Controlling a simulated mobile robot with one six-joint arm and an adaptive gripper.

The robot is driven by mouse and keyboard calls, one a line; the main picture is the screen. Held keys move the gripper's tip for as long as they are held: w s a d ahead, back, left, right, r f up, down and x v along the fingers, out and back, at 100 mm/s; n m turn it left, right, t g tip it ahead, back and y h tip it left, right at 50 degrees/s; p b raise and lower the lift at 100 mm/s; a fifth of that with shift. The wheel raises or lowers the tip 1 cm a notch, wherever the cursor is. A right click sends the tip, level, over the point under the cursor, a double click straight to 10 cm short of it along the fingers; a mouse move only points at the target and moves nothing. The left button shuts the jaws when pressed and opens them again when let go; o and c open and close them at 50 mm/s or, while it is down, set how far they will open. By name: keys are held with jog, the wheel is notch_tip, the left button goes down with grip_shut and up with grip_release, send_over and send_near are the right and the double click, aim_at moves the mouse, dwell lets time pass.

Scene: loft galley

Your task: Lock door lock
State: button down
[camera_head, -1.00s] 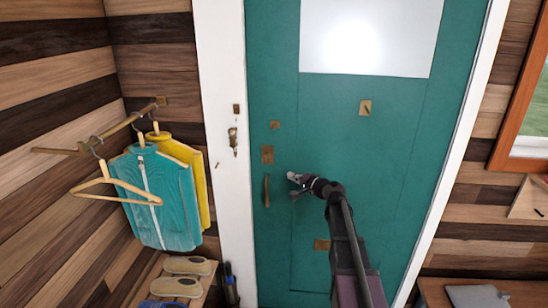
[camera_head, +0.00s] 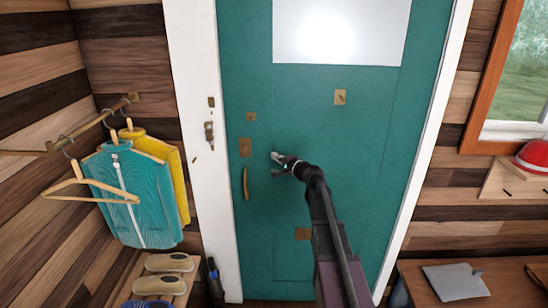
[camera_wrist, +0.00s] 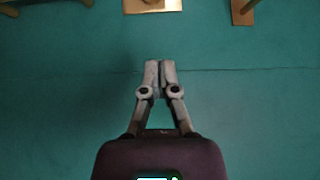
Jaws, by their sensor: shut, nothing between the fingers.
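The teal door (camera_head: 350,190) stands closed in its white frame. A brass lock plate (camera_head: 245,147) sits near its left edge, with a smaller brass plate (camera_head: 251,117) above it and a curved brass handle (camera_head: 245,184) below. My gripper (camera_head: 275,156) is to the right of the lock plate, shut and empty, in front of the door. In the wrist view my gripper (camera_wrist: 159,64) shows its fingertips together against plain teal. A brass plate (camera_wrist: 151,4) is cut by the top edge there, ahead of the fingers and apart from them. Lock details are too small to tell.
A brass latch piece (camera_head: 209,133) is on the white left frame (camera_head: 195,70). Jackets (camera_head: 135,195) hang on a rail at left above shoes (camera_head: 168,263). A wooden table (camera_head: 510,278) stands at right, below a window (camera_head: 515,80) and a red hat (camera_head: 534,155).

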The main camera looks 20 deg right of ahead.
send_near(252, 148)
jog(key=w, duration=0.1)
jog(key=w+a+r, duration=0.1)
jog(key=w, duration=0.2)
jog(key=shift+w+a+r, duration=0.25)
jog(key=shift+w+a, duration=0.05)
jog(key=shift+a, duration=0.1)
jog(key=shift+w+a, duration=0.2)
jog(key=shift+a, duration=0.85)
jog(key=shift+w+a, duration=0.25)
jog(key=shift+a, duration=0.55)
jog(key=shift+d, duration=0.15)
jog(key=shift+d+r+p, duration=0.15)
jog(key=shift+p, duration=0.15)
